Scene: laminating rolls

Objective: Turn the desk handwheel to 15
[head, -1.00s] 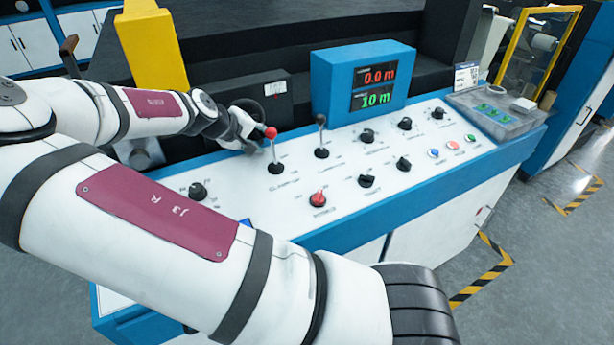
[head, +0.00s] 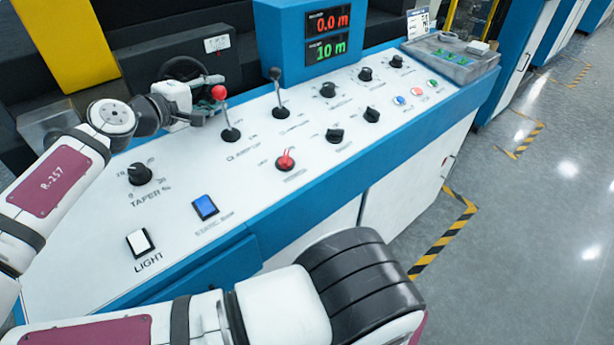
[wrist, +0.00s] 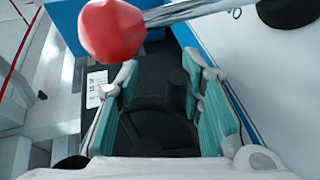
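The handwheel (head: 185,68) is a dark ring on the far side of the blue-edged white desk, partly hidden by my gripper (head: 188,104) in the head view. In the wrist view my gripper (wrist: 163,100) is open, its two teal-padded fingers apart. The dark round handwheel (wrist: 155,130) shows between and beyond them, with an upright dark knob (wrist: 176,92) near the right finger. I cannot tell whether any finger touches it. No scale for the wheel is readable.
A red-balled lever (head: 219,92) stands close beside my gripper; its red ball (wrist: 112,30) looms in the wrist view. A black lever (head: 275,75), several knobs and buttons cover the desk. The blue display box (head: 290,50) reads 0.0 m and 10 m.

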